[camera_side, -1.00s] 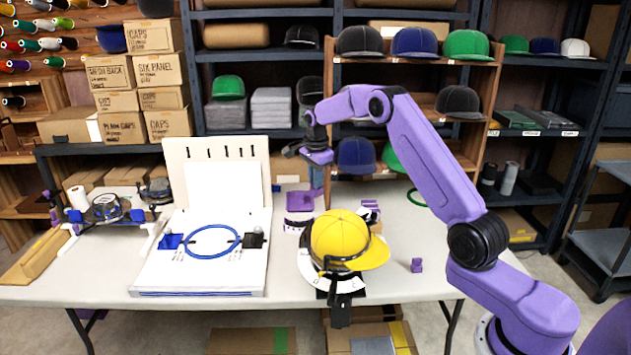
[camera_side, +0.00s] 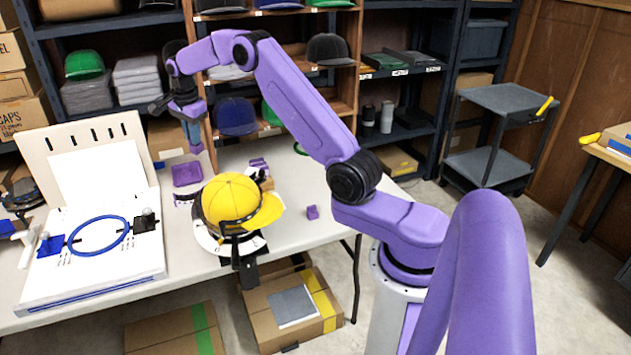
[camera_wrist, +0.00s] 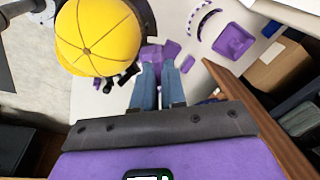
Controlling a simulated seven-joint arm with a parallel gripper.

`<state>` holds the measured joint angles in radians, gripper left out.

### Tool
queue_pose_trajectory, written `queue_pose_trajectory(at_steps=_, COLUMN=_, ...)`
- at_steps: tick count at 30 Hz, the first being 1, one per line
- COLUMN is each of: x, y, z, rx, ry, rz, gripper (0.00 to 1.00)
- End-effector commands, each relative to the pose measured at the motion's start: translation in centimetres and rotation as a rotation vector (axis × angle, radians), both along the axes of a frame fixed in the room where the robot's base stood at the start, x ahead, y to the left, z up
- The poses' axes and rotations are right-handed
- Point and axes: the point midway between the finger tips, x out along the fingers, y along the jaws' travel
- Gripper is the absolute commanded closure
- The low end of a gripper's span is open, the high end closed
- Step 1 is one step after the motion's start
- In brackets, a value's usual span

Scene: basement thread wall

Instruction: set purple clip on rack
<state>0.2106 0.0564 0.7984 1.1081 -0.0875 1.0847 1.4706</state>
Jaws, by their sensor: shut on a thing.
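My gripper (camera_side: 193,143) points down above the back of the white table (camera_side: 190,262), behind the yellow cap. Its blue-grey fingers (camera_wrist: 160,84) are shut on a small purple piece, seemingly the purple clip (camera_wrist: 160,53); in the side view it shows at the fingertips (camera_side: 197,149). Its exact shape is partly hidden by the fingers. A purple tray (camera_side: 187,174) lies on the table below the gripper, and it also shows in the wrist view (camera_wrist: 235,40). A wooden shelf rack with caps (camera_side: 345,95) stands behind the table. I cannot tell which rack the task means.
The yellow cap (camera_side: 231,197) sits on a stand near the gripper. A white board with a blue hoop (camera_side: 98,236) fills the table's left. The table's right end is mostly clear.

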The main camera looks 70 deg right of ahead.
Motion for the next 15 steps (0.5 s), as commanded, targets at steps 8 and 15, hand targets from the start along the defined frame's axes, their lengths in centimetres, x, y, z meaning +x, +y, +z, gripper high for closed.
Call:
queue_pose_trajectory(at_steps=8, x=-0.3, y=-0.4, z=4.2, rx=0.001, ry=-0.002, rz=-0.009, gripper=1.0)
queue_pose_trajectory(at_steps=15, x=-3.3, y=-3.7, z=4.3, rx=0.016, ry=0.013, rz=-0.081, gripper=1.0)
